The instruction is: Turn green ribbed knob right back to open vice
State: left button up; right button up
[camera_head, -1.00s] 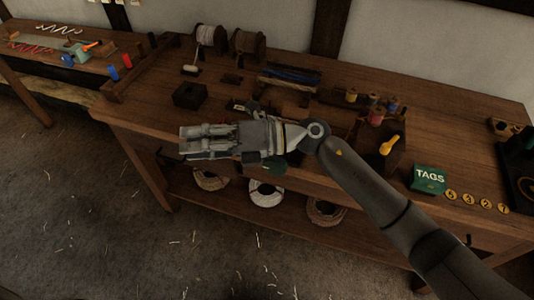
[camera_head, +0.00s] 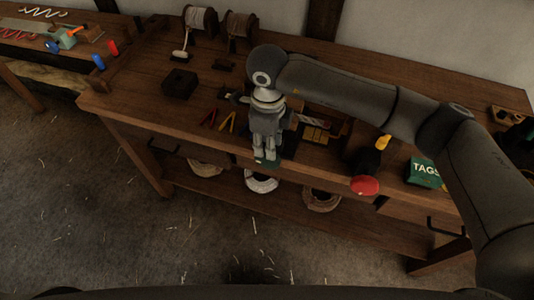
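The green knob (camera_head: 274,163) is at the front edge of the bench and only partly shows. Its ribs are too small to make out. My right gripper (camera_head: 265,154) points down at it from above, with its fingertips over or against the knob. The fingers cover part of the knob, so I cannot tell whether they grip it. The vice behind the knob is mostly hidden by my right gripper and wrist. My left gripper is not in view.
A red round knob (camera_head: 365,186) stands out at the bench front, right of the gripper. A yellow handle (camera_head: 383,142), the green TAGS box (camera_head: 423,173) and a dark block (camera_head: 179,83) are on the bench (camera_head: 135,85). Rope coils (camera_head: 261,181) lie on the shelf below.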

notch_tip(320, 180, down, 7)
jog(key=shift+r+p, duration=0.1)
jog(key=shift+p, duration=0.65)
grip_shut()
